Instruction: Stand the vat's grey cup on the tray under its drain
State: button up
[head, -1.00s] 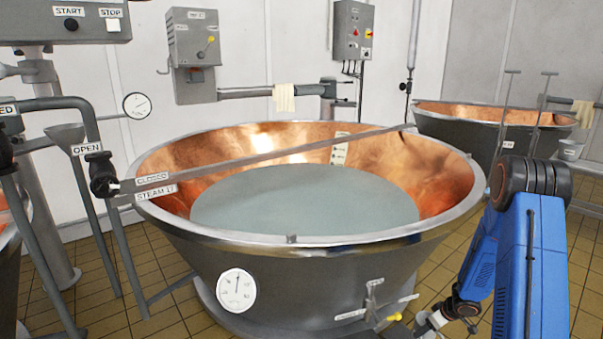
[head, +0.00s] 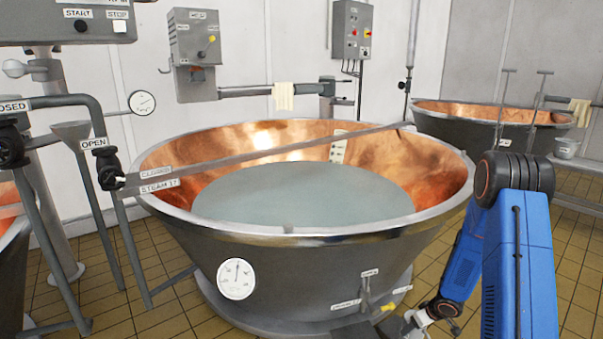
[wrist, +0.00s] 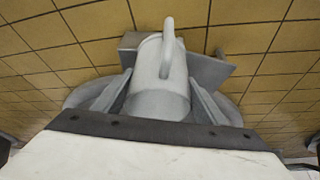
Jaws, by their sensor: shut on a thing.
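The grey cup (wrist: 160,88) is between the two fingers of my gripper (wrist: 160,98) in the wrist view, with its handle pointing up in the picture. My gripper is shut on it. Flat grey pieces show behind the cup and to its sides; I cannot tell whether the tray is among them. In the head view my gripper (head: 408,323) is low at the front right of the copper vat (head: 290,265), close to the drain valve with its yellow handle (head: 388,306). The cup is not clearly visible there.
A dial gauge (head: 236,279) is on the vat's front. A long bar (head: 270,157) crosses above the vat. Pipes and a funnel (head: 70,130) stand at the left. A second vat (head: 490,130) is at the back right. Tiled floor (head: 580,250) shows at the right.

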jog(key=w+a+m+h, duration=0.1)
jog(key=a+m, duration=0.3)
jog(key=a, duration=1)
jog(key=shift+w+h, duration=0.2)
jog(key=shift+h, duration=0.2)
jog(key=shift+a, duration=0.1)
